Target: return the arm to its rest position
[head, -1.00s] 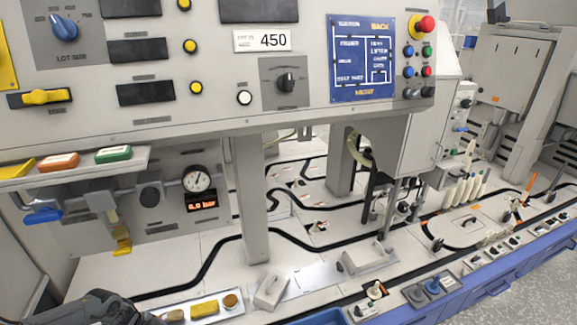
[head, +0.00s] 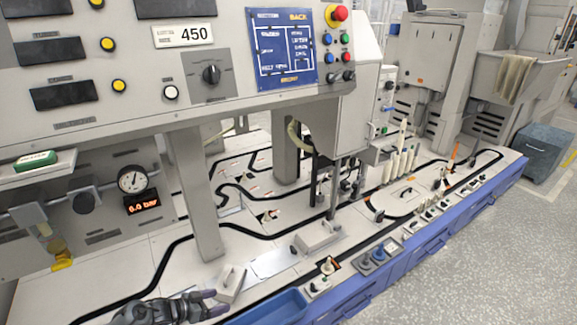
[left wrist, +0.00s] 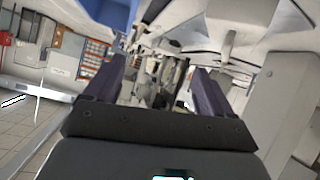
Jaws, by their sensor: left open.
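My left gripper (head: 216,301) is dark grey and low in the head view, above the front part of the pale worktop (head: 150,262). Its fingers point right and are apart, with nothing seen between them. In the left wrist view the two dark fingers (left wrist: 157,80) stand wide apart, with blurred machine parts beyond. A light grey block with a handle (head: 231,282) sits close to the fingertips in the head view; I cannot tell the gap. My right gripper is in neither view.
A blue tray (head: 272,309) lies to the right of the gripper at the bench front. A grey post (head: 197,195) rises behind it to the overhanging control panel (head: 110,105). A grey fixture (head: 318,236) stands further right.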

